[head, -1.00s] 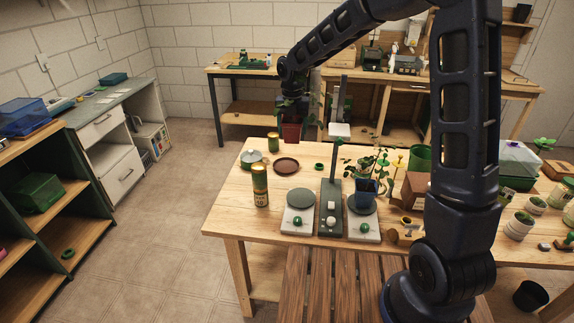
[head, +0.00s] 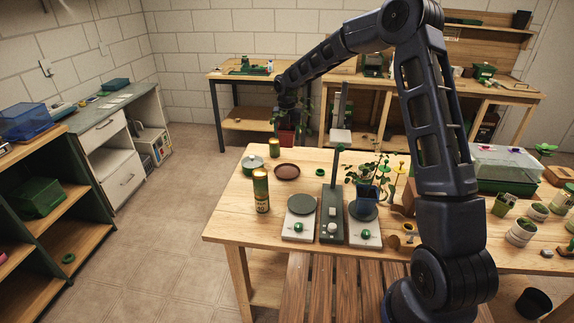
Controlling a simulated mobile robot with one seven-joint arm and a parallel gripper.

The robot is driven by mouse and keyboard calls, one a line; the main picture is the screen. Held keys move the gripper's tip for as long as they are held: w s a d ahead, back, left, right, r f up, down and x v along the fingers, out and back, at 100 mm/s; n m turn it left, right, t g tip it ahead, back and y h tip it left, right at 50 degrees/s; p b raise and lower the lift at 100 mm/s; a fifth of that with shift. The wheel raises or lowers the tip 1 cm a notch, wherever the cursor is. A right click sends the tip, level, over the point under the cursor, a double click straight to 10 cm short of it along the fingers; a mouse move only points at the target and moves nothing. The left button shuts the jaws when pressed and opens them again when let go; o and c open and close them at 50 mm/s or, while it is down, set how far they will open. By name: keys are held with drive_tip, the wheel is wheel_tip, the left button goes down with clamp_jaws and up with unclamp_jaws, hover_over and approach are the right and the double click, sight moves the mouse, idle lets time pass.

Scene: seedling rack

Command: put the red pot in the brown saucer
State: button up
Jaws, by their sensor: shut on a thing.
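The red pot (head: 286,138) hangs from my gripper (head: 288,122), with green leaves showing around the fingers. My gripper is shut on it, though the fingertips are small and partly hidden among the leaves. The brown saucer (head: 287,171) lies flat and empty on the wooden table, towards its far left part. In the picture the pot is straight above the saucer, with a gap between them. I cannot tell exactly how high the pot is or how far behind the saucer it is.
A green-and-gold can (head: 274,148) stands close behind the saucer, and a lidded pot (head: 252,163) stands left of it. A taller can (head: 261,190) is in front. A small green ring (head: 319,171) lies to the right, near a scale post (head: 336,165). A blue pot (head: 366,197) sits on a scale.

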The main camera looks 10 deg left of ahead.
wheel_tip(320, 180, down, 15)
drive_tip(key=shift+r, duration=0.15)
idle(0.4)
drive_tip(key=o, duration=1.1)
wheel_tip(320, 180, up, 12)
drive_tip(key=shift+r, duration=0.1)
